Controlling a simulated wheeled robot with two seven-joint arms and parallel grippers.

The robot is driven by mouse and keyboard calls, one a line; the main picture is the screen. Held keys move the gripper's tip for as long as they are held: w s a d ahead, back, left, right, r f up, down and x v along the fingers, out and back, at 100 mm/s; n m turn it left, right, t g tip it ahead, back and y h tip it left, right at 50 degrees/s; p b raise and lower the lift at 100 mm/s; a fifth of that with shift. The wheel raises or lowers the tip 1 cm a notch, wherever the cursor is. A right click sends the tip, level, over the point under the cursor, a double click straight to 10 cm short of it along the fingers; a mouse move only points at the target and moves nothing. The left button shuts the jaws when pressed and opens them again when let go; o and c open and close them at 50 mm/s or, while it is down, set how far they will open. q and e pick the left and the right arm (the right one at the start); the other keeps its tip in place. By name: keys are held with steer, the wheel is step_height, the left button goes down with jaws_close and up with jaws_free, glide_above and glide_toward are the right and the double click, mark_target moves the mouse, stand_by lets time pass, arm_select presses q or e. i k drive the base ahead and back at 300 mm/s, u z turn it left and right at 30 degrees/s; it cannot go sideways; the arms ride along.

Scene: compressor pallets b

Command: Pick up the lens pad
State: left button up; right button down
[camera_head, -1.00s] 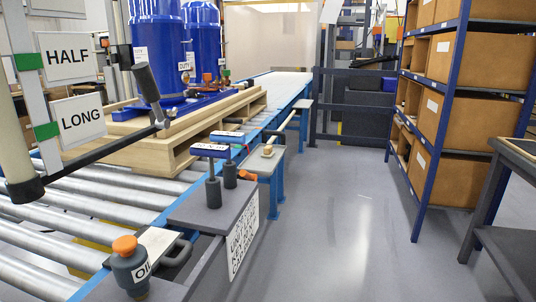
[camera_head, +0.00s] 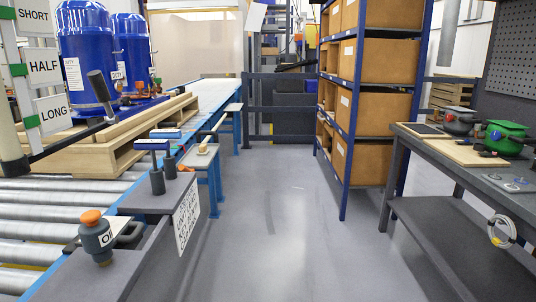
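I cannot tell which thing is the lens pad. Two dark posts with blue and white tops, a nearer one (camera_head: 155,165) and a farther one (camera_head: 167,148), stand on a grey shelf (camera_head: 160,196) beside the roller conveyor. A dark oil can with an orange cap (camera_head: 97,236) stands nearer to me on the same side. A wooden block with a handle (camera_head: 205,146) sits on a small grey stand (camera_head: 198,158) farther on. A small tray with shiny pieces (camera_head: 517,183) lies on the right workbench. Neither of my grippers is in view.
The roller conveyor (camera_head: 60,211) carries blue compressors (camera_head: 86,58) on a wooden pallet (camera_head: 75,157) at left. A blue-framed rack with brown bins (camera_head: 372,115) stands right of the aisle. The workbench (camera_head: 470,172) holds a dark pot and a green pot (camera_head: 507,138). The grey floor (camera_head: 270,225) between is clear.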

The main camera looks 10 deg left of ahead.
mark_target(203, 151)
steer(key=z, duration=0.25)
steer(key=i, duration=1.4)
steer(key=u, duration=0.75)
steer(key=i, duration=2.3)
steer(key=u, duration=0.65)
